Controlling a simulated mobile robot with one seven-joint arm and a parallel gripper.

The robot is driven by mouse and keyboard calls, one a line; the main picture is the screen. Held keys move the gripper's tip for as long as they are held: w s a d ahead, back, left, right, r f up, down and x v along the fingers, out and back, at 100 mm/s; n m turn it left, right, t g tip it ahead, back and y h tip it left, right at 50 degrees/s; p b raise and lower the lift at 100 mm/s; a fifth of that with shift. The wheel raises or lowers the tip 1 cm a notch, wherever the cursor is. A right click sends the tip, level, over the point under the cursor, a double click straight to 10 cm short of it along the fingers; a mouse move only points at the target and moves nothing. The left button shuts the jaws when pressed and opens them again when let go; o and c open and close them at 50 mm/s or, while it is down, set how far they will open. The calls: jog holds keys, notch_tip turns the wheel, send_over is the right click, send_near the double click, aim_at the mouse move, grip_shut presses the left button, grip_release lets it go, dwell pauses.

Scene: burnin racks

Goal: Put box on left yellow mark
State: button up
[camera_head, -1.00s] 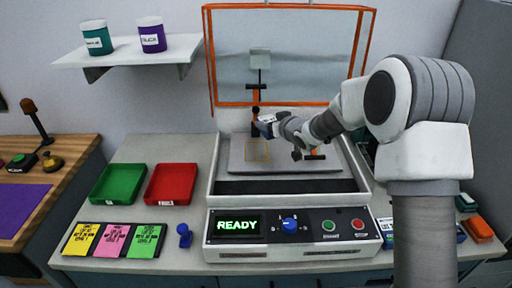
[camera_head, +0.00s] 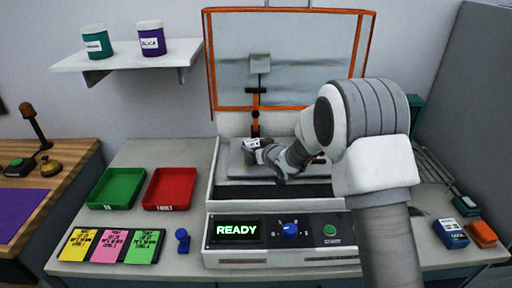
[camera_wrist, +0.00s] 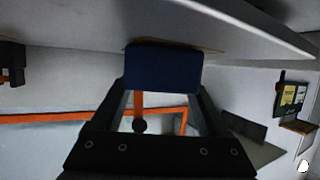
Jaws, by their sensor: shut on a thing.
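My gripper (camera_head: 258,148) is shut on a small box (camera_head: 250,144) with blue and white faces, above the left part of the grey plate (camera_head: 235,172) in the open machine. In the wrist view the dark blue box (camera_wrist: 163,68) sits between the fingertips, close to the plate surface at the top. I cannot tell whether it touches. A thin tan strip (camera_wrist: 212,49) shows on the surface beside the box. The left yellow mark is hidden behind the box and gripper in the head view. Part of another yellowish mark (camera_head: 318,160) shows to the right, behind my arm.
The machine's orange-framed lid (camera_head: 292,105) stands open behind the plate. Its front panel (camera_head: 237,229) reads READY. Green (camera_head: 117,188) and red (camera_head: 169,188) trays lie to the left. A blue box (camera_head: 451,233) and an orange one (camera_head: 482,234) lie at the right.

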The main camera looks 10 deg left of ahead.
jog(key=shift+f, duration=0.15)
jog(key=o, duration=1.4)
jog(key=shift+r, duration=0.25)
jog(key=v, duration=1.2)
jog(key=shift+f, duration=0.1)
